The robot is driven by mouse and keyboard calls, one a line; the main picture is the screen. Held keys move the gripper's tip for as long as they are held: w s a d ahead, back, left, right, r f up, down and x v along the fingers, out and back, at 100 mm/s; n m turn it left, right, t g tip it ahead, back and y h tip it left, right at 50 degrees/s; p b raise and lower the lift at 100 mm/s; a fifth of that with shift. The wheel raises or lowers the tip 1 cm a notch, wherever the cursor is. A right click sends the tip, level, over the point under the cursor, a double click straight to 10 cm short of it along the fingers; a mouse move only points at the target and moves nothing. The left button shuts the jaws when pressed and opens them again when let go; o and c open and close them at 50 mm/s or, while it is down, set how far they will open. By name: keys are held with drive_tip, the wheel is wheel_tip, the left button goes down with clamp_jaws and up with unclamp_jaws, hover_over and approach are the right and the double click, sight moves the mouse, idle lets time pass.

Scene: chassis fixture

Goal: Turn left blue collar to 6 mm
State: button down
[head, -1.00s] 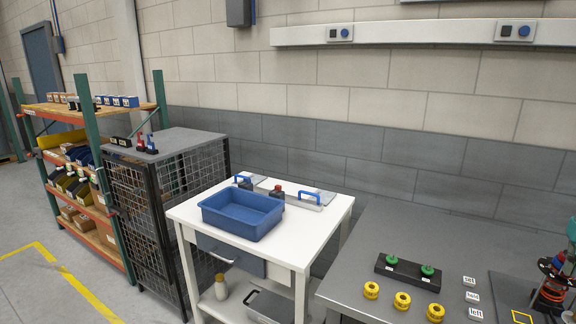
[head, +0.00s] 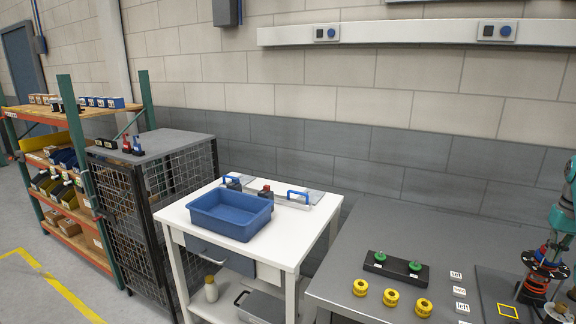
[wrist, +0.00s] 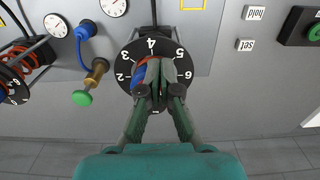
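In the wrist view a black dial plate (wrist: 127,63) with white numbers around its rim sits beneath my gripper (wrist: 157,72). A blue collar (wrist: 138,77) shows at the dial's middle, partly hidden by my grey fingers. The fingers reach over the collar and stand close together; whether they press on it is not clear. The "4" lies at the top of the plate in this view. No pointer mark on the collar is readable. In the head view the fixture (head: 542,269) with red coils and black discs stands at the right edge, with my arm beside it.
In the wrist view a second numbered dial with a red spring (wrist: 20,62), a green-knobbed brass valve (wrist: 88,87), a blue hose fitting (wrist: 86,30) and gauges (wrist: 57,25) lie close left.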

wheel_tip(320, 180, up, 5)
drive_tip(key=s+d, duration=0.2)
drive_tip(key=f, duration=0.4)
drive_tip(key=shift+w+f, duration=0.3)
drive_tip(key=shift+f, duration=0.05)
drive_tip(key=shift+s+d+f, duration=0.15)
drive_tip(key=shift+d+f, duration=0.05)
drive_tip(key=shift+f, duration=0.1)
drive_tip(key=shift+a+f, duration=0.1)
drive_tip(key=shift+f, duration=0.6)
drive_tip(key=shift+r, duration=0.2)
drive_tip(key=shift+w+a+f, duration=0.1)
drive_tip(key=shift+w+a, duration=0.4)
drive_tip(key=shift+a, duration=0.4)
drive_tip(key=shift+w+a, duration=0.55)
drive_tip(key=shift+a, duration=0.05)
